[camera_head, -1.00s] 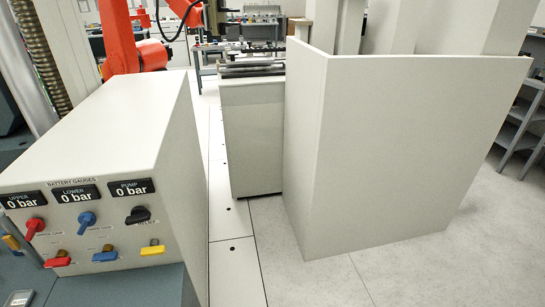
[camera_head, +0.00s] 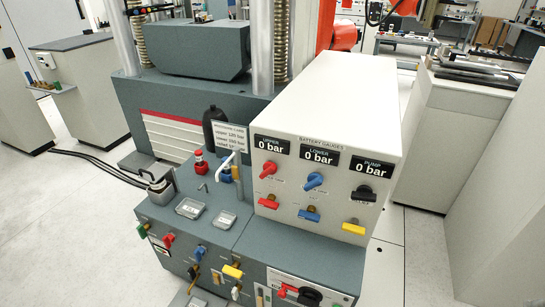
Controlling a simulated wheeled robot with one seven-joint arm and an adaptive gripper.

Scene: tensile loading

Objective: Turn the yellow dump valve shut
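A white gauge cabinet (camera_head: 370,85) stands right of the middle. A yellow lever handle (camera_head: 354,229) sits on its front at lower right, under the black knob (camera_head: 363,194) and the pump display (camera_head: 371,168), which reads 0 bar. The handle lies roughly crosswise. A second yellow handle (camera_head: 232,271) is on the lower grey console (camera_head: 225,237). The valve labels are too small to read, so I cannot tell which is the dump valve. My gripper is not in view.
Red (camera_head: 267,201) and blue (camera_head: 309,213) handles sit left of the cabinet's yellow one. A hand pump (camera_head: 157,187), a sign (camera_head: 230,137) and a black bottle (camera_head: 214,130) stand on the console. Clear floor (camera_head: 70,225) lies at left. A pale cabinet (camera_head: 455,125) is at right.

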